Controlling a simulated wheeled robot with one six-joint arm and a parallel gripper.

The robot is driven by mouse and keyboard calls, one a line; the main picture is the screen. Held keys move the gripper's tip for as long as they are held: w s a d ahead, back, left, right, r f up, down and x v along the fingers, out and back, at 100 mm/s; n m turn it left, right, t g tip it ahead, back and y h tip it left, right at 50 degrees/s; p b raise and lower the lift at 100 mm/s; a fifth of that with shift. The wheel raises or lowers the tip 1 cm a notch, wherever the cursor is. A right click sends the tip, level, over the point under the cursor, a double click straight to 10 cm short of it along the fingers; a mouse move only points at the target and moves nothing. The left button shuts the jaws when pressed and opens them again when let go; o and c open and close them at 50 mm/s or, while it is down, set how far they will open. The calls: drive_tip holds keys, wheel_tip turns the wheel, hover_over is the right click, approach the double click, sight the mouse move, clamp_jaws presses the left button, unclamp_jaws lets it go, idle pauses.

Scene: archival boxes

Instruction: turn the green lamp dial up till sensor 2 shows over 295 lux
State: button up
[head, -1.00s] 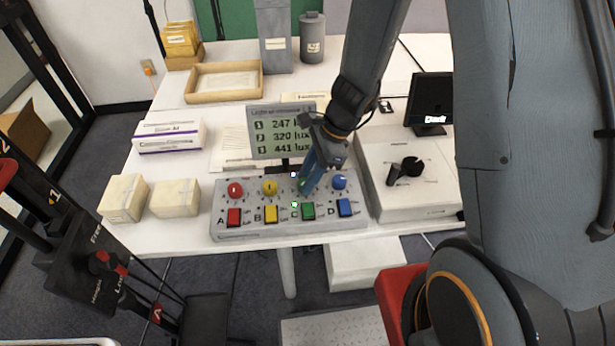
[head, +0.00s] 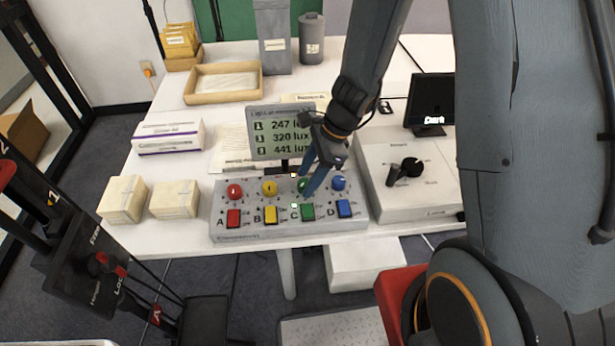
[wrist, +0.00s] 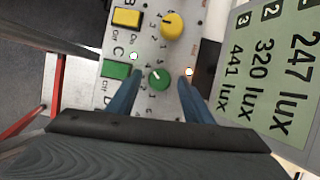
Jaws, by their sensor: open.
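The green dial (wrist: 159,79) sits on the grey control panel (head: 290,229), in the column marked C above the green switch (head: 307,211). In the head view the green dial (head: 303,185) is partly hidden by my gripper (head: 308,187). My gripper is open, and in the wrist view its blue fingers (wrist: 157,92) stand on either side of the dial, with gaps showing. The light meter display (head: 283,133) behind the panel reads 247 lux on line 1, 320 lux on line 2 and 441 lux on line 3. The lamp beside the green switch (wrist: 133,56) is lit.
Red (head: 234,191), yellow (head: 270,188) and blue (head: 339,183) dials stand in the same row, blue close to my gripper's right. A white device with a black knob (head: 405,170) stands to the right. Two cream boxes (head: 174,199) lie left of the panel.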

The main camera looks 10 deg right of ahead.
drive_tip(key=v, duration=0.7)
drive_tip(key=shift+r, duration=0.25)
drive_tip(key=shift+d, duration=0.15)
drive_tip(key=s+d+r+n+t+h, duration=0.1)
drive_tip(key=s+d+r+n+h, duration=0.3)
drive_tip(key=n, duration=1.3)
drive_tip(key=s+d+r, duration=0.3)
drive_tip(key=s+d, duration=0.1)
drive_tip(key=shift+s+d+r+h, duration=0.2)
drive_tip(key=shift+s+d+h, duration=0.1)
idle(0.8)
